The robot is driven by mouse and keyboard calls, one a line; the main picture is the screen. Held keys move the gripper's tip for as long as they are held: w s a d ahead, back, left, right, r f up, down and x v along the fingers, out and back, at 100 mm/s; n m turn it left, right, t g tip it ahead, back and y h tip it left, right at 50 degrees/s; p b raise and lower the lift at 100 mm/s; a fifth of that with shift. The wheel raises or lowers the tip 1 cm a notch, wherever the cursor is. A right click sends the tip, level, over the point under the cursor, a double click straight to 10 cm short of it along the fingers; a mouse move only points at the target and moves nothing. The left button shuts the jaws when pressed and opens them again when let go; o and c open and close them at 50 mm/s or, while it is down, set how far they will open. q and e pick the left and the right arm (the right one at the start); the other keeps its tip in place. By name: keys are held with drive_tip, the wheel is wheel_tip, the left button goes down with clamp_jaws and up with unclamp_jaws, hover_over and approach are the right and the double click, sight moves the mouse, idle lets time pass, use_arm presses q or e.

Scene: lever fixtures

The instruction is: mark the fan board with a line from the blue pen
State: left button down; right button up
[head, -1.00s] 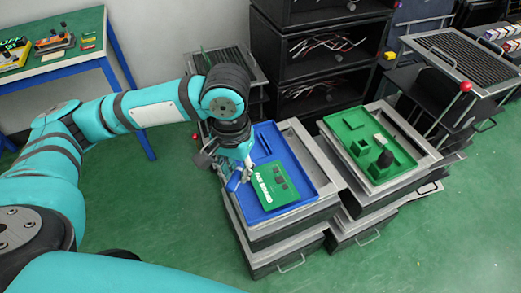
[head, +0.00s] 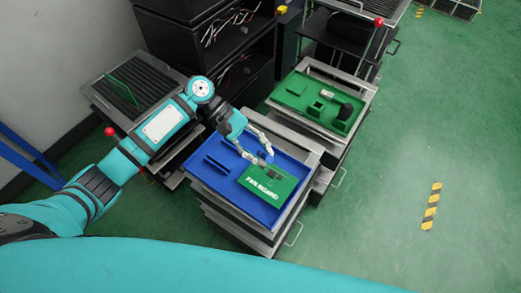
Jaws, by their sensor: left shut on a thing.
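The green fan board (head: 283,193), with white lettering along its near edge, lies flat in the blue tray (head: 212,178). My left gripper (head: 266,155) reaches in from the upper left over the far edge of the board. It is shut on a small blue thing, which looks like the blue pen (head: 263,154). Its tip is too small to make out, so I cannot tell whether it touches the board. Dark marks or parts (head: 270,177) show on the board's face beside the gripper. My right gripper is not in view.
A green tray (head: 293,98) with blocks and a black object (head: 345,111) stands behind to the right. Black shelves are behind.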

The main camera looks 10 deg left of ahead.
sight(259, 156)
use_arm(q)
drive_tip(key=shift+d+f+n+t+h, duration=0.2)
drive_tip(key=shift+f+n+t+h, duration=0.75)
drive_tip(key=shift+f+n, duration=0.2)
drive_tip(key=shift+w+f+n+t+h, duration=0.25)
drive_tip(key=shift+f+h, duration=0.1)
drive_tip(key=shift+f, duration=0.3)
drive_tip(key=shift+a+f+b, duration=0.15)
drive_tip(key=shift+f+b, duration=0.15)
drive_tip(key=shift+f, duration=0.15)
wheel_tip(259, 156, down, 5)
drive_tip(key=b, duration=0.5)
drive_tip(key=shift+b, duration=0.4)
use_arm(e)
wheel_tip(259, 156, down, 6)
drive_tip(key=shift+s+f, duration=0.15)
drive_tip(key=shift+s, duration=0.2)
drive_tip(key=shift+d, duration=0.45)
use_arm(q)
drive_tip(key=shift+f+b, duration=0.5)
drive_tip(key=shift+f, duration=0.35)
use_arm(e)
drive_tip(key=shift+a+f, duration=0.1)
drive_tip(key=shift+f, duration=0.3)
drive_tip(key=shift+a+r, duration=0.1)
